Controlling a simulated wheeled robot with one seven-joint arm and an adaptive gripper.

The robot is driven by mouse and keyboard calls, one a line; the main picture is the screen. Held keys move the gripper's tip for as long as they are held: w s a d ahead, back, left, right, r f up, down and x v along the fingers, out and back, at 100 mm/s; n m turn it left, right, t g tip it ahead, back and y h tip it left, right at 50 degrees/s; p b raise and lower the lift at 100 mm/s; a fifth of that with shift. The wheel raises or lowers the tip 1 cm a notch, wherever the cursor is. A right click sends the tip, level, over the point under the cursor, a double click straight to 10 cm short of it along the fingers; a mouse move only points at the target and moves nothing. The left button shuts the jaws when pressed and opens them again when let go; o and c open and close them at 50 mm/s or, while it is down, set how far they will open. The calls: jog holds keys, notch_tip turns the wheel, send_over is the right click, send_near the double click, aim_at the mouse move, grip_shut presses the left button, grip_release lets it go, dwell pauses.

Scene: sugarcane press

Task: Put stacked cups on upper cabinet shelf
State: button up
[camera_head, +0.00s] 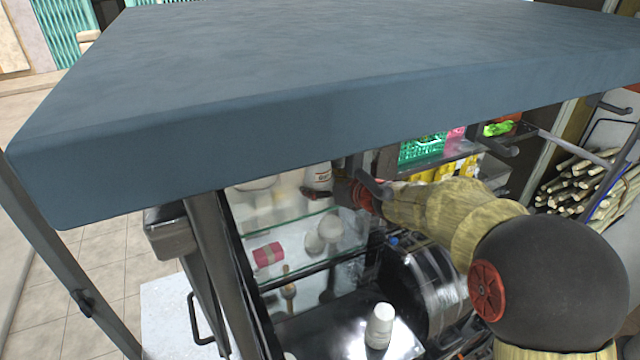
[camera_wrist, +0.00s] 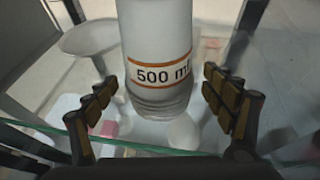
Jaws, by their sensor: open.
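The stacked cups (camera_wrist: 157,40) are a white, ribbed-bottomed stack with an orange-edged "500 ml" label, upright in the wrist view. They also show in the head view (camera_head: 318,177), partly hidden by the roof edge. My gripper (camera_wrist: 160,88) is open, with one finger on each side of the stack and visible gaps to both. In the head view my gripper (camera_head: 332,193) reaches in at the upper glass shelf (camera_head: 285,222) of the cabinet. The stack's base appears over this shelf; I cannot tell for certain whether it rests on it.
A blue-grey roof (camera_head: 300,80) hangs over the cabinet and hides its top. A white bowl (camera_wrist: 88,38) is left of the stack. A red packet (camera_head: 268,254) lies lower down. A white cup (camera_head: 380,325) stands on the counter. A dark metal drum (camera_head: 425,285) is below my arm.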

jog(key=v, duration=1.1)
jog(key=s+a+r+n+g, duration=0.1)
jog(key=s+a+n+g, duration=0.1)
jog(key=s+n, duration=0.65)
jog(key=s+a+n+g, duration=0.1)
jog(key=s+n+g, duration=0.1)
jog(key=s+n, duration=0.65)
jog(key=s+d+f+n+g+h, duration=0.1)
jog(key=s+d+f+n+h, duration=0.1)
jog(key=s+d+n, duration=0.4)
jog(key=s+d+f+n+h, duration=0.2)
jog(key=s+d+n+h, duration=0.3)
jog(key=s, duration=0.9)
jog(key=shift+d+f+n+g+b, duration=0.25)
jog(key=shift+d+n+g+b, duration=0.2)
jog(key=shift+n, duration=0.35)
jog(key=shift+f, duration=0.1)
